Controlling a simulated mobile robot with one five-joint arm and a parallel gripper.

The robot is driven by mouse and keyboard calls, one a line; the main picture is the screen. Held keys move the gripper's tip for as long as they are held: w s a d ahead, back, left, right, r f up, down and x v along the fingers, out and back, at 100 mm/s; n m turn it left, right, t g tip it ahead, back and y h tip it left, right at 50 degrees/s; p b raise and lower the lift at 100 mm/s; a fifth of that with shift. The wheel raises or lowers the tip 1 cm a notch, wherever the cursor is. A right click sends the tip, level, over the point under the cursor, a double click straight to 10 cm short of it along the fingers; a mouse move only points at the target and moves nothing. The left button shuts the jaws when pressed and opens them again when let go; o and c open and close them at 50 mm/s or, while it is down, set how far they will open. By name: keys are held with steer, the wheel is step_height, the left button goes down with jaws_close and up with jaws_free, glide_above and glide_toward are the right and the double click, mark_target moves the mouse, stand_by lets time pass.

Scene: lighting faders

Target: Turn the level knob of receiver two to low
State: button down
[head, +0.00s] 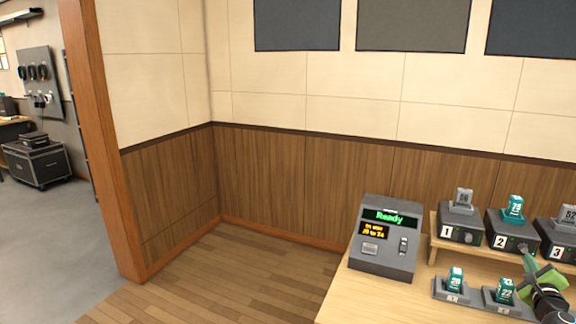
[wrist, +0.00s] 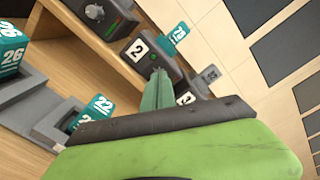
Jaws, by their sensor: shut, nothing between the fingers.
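Receiver two (head: 512,230) is a dark box with a white "2" plate, on the wooden shelf between receivers one and three. A teal block marked 79 sits on top of it. It also shows, tilted, in the wrist view (wrist: 138,62). My gripper (head: 527,254) is shut and empty, with its tips at the front face of receiver two, right of the "2". In the wrist view the green fingers (wrist: 158,80) reach that same face. The level knob is mostly hidden behind the fingertips. I cannot tell its setting, or whether the tips touch it.
Receiver one (head: 460,227) stands left and receiver three (head: 560,240) right, both close by. Below the shelf, teal blocks marked 26 (head: 455,279) and 22 (head: 504,290) stand in grey holders. A grey console reading "Ready" (head: 384,245) stands left on the table.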

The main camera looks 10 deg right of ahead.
steer(key=shift+x, duration=3.5)
steer(key=shift+f, duration=0.15)
steer(key=shift+f+b, duration=0.2)
steer(key=shift+b, duration=0.1)
steer(key=shift+a+f, duration=0.1)
steer(key=shift+w+a+r, duration=0.25)
steer(key=shift+w+a, duration=0.05)
steer(key=v, duration=0.6)
steer(key=shift+f, duration=0.1)
